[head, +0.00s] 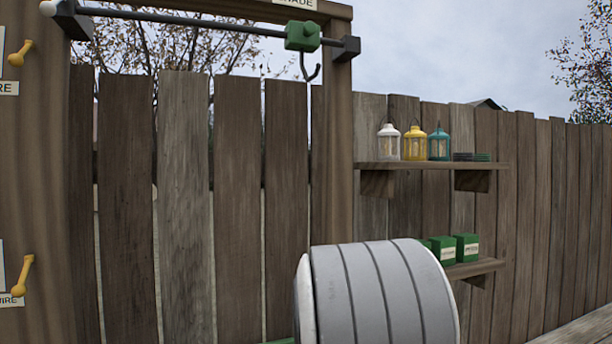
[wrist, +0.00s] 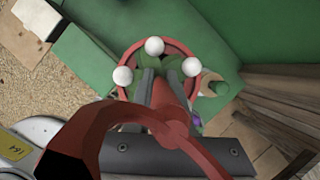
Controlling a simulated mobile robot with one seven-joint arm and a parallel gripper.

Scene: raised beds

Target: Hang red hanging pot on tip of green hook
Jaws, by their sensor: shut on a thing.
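The green hook is a green block (head: 302,36) on a dark rail, with a thin dark hook (head: 311,68) hanging below it, its tip curving up at the right. In the wrist view the red hanging pot (wrist: 182,46) shows as a round red rim with three white balls and green leaves inside. A curved red piece (wrist: 98,122), seemingly its hanger, arches close to the camera. My gripper (wrist: 160,82) is shut on the pot's red hanger, with the pot beyond the fingers. The fingers hide part of the pot. Neither pot nor gripper shows in the head view.
The rail (head: 190,22) spans a wooden frame before a plank fence. Right of the post, an upper shelf (head: 400,167) holds lanterns, and a lower shelf (head: 478,267) holds green boxes. My grey arm link covers the lower middle. Yellow hooks (head: 22,275) sit on the left post.

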